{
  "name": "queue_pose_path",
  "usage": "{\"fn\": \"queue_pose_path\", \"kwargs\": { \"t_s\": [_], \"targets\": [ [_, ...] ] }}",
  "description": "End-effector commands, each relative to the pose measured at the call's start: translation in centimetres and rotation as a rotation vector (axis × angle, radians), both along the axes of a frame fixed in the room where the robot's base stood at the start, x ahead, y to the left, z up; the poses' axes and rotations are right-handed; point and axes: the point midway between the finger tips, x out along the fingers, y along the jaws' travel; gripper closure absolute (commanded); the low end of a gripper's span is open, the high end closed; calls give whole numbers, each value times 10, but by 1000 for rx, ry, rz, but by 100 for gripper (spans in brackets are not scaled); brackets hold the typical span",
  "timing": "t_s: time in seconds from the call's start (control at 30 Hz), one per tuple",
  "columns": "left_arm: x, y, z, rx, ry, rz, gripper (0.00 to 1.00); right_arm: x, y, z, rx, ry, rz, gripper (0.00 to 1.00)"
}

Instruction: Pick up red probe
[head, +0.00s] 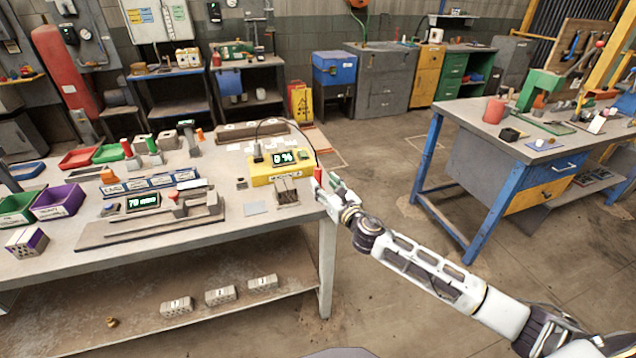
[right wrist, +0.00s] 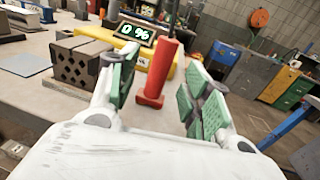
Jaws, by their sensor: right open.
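The red probe (head: 318,175) stands upright near the right edge of the workbench, beside the yellow meter (head: 281,168) that reads 0 %. A black cable arches from the meter towards the probe. In the right wrist view the red probe (right wrist: 161,68) shows as a red cylinder on a wider foot. My right gripper (head: 329,184) is open and empty at the bench edge, next to the probe. In the right wrist view the probe appears between its green-padded fingers (right wrist: 160,92); I cannot tell whether they touch it. My left gripper is not in view.
Bins, tools and a long gauge fixture (head: 165,215) fill the bench's left. Floor is clear between this bench and the blue-legged bench (head: 545,140).

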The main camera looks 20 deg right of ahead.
Motion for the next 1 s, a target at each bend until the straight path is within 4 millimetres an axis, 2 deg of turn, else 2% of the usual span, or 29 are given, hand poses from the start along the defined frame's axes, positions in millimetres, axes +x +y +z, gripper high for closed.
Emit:
{"fn": "queue_pose_path", "kwargs": {
  "t_s": [0.57,1.0],
  "targets": [
    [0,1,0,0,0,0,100,6,1,0,0,0,0,51],
    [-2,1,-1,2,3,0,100,40,5,4,1,-1,0,51]
  ]
}}
